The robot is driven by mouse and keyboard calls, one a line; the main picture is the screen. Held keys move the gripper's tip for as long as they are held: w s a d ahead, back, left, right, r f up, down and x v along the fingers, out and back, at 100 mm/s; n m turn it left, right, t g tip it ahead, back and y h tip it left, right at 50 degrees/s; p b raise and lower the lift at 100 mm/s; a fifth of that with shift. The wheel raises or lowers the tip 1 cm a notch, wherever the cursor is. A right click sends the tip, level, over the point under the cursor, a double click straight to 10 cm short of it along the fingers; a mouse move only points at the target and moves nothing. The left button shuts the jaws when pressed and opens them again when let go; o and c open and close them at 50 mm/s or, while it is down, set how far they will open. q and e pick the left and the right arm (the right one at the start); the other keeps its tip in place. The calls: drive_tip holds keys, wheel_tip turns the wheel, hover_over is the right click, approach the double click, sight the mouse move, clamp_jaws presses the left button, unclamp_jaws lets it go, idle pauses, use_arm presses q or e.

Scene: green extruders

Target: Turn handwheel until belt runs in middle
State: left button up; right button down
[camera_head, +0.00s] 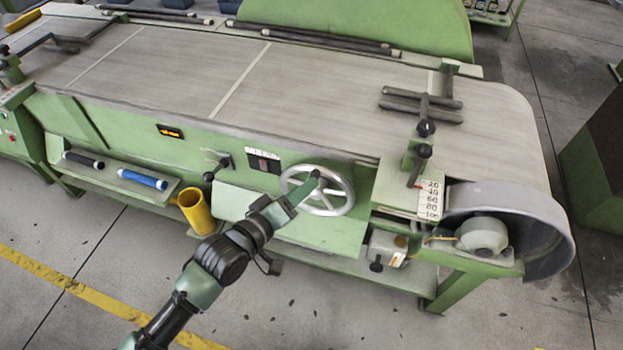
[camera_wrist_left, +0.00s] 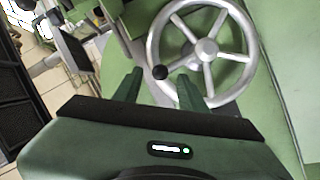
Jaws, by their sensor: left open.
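The silver spoked handwheel (camera_head: 331,206) is mounted on the front of the green machine, right of centre. It also shows in the left wrist view (camera_wrist_left: 243,57), with a dark knob (camera_wrist_left: 160,72) on its rim. My left gripper (camera_head: 312,186) is in front of the wheel and hides part of its left side. In the left wrist view its two green fingers (camera_wrist_left: 158,88) are apart, with the knob seen just beyond the gap. I cannot tell whether they touch it. The wide grey belt (camera_head: 330,90) runs along the machine top to the drum (camera_head: 515,222) at right. My right gripper is not visible.
A number scale (camera_head: 430,200) and a lever post (camera_head: 415,160) stand right of the wheel. A yellow tube (camera_head: 196,211) and a blue roll (camera_head: 142,179) are at the lower left. The floor in front of the machine is mostly clear.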

use_arm(q)
drive_tip(key=x, duration=0.4)
drive_tip(key=shift+w+d, duration=0.1)
drive_tip(key=shift+d, duration=0.05)
clamp_jaws()
drive_tip(key=shift+w+r, duration=0.1)
drive_tip(key=shift+r, duration=0.1)
idle(1.1)
